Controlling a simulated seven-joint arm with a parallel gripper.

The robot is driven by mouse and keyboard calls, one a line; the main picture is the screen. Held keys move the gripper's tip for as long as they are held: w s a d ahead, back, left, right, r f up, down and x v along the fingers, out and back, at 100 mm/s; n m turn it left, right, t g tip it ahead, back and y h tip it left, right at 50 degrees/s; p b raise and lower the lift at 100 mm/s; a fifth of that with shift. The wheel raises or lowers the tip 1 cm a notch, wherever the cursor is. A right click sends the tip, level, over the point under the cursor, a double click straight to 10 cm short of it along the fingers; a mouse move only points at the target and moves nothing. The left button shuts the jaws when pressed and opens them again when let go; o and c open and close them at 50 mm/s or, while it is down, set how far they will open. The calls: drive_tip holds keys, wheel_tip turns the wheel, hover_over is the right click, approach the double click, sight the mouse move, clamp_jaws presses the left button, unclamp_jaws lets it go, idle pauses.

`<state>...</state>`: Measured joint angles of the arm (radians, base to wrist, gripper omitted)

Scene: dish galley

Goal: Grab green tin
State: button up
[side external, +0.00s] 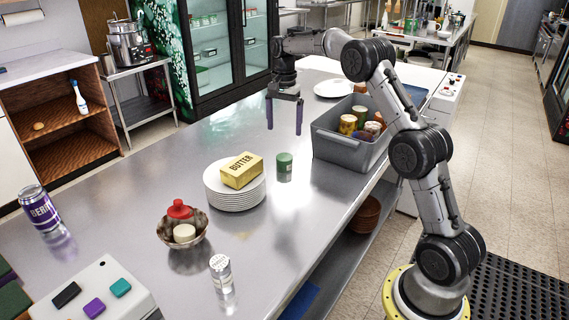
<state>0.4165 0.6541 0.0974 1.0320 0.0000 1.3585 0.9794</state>
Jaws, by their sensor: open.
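A small green tin (284,162) stands upright on the steel counter (130,235), between the plate stack and the grey bin. Its reflection shows in the counter below it. My gripper (284,130) hangs above the counter with its two dark fingers pointing down and apart. Nothing is between the fingers. The fingertips appear above the tin in the picture and do not touch it; how far behind or over it they are, I cannot tell from this one view.
A stack of white plates (236,196) with a butter box (241,170) on top stands left of the tin. A grey bin (340,150) holding several cans and foods is at right. A bowl (172,236), a shaker (221,272) and a purple can (39,209) stand nearer.

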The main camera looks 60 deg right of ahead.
sight(285, 157)
wheel_tip(285, 157, down, 12)
drive_tip(key=shift+s+a, duration=0.1)
idle(0.5)
drive_tip(key=shift+r, duration=0.1)
clamp_jaws()
idle(0.4)
